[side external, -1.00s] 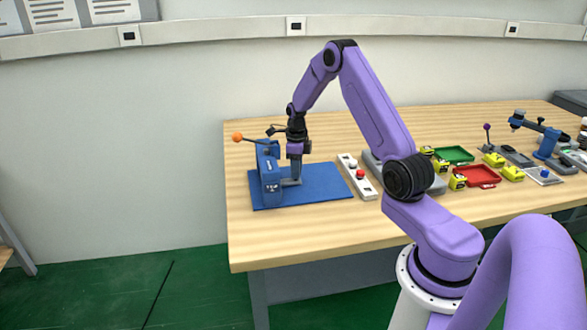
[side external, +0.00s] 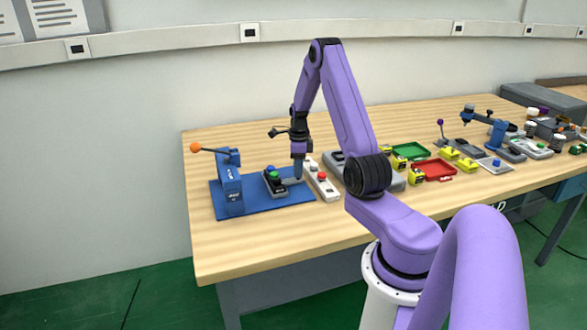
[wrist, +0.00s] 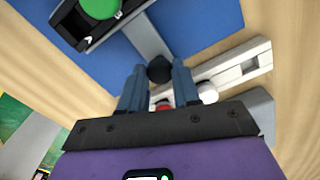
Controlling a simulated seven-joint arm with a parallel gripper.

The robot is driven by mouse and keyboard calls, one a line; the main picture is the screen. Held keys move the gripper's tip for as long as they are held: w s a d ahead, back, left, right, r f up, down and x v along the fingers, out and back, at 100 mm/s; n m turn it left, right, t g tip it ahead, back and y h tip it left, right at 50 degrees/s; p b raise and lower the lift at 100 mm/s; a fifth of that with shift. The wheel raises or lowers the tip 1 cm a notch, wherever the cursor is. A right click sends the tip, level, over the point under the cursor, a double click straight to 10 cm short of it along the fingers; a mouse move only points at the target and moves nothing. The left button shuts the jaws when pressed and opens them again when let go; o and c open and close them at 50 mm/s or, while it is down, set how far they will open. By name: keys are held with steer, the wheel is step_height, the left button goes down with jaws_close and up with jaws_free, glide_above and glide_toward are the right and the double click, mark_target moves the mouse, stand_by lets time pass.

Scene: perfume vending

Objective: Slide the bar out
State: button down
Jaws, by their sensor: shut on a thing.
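The blue press-like station (side external: 229,192) stands on a blue mat (side external: 232,213) in the side external view, its lever ending in an orange ball (side external: 195,148). The bar (side external: 291,183) lies low over the mat, right of the station. It carries a dark block (side external: 275,189) with a green top (side external: 272,173), clear of the station. In the wrist view the grey bar (wrist: 147,38) leads from the dark block (wrist: 75,28) to a black knob (wrist: 160,69). My gripper (side external: 297,178) is shut on this knob at the bar's end. Its fingertips (wrist: 158,88) flank the knob.
A white strip with red and white buttons (side external: 322,181) lies close to the right of my gripper. Green (side external: 410,150) and red (side external: 434,169) trays and yellow blocks stand farther right. The table behind the mat is clear.

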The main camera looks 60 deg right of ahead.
steer(key=shift+s+d, duration=0.25)
steer(key=shift+d, duration=0.05)
steer(key=c, duration=0.8)
jaws_free()
steer(key=shift+a, duration=0.1)
steer(key=shift+w, duration=0.1)
steer(key=shift+r, duration=0.25)
step_height(320, 180, up, 17)
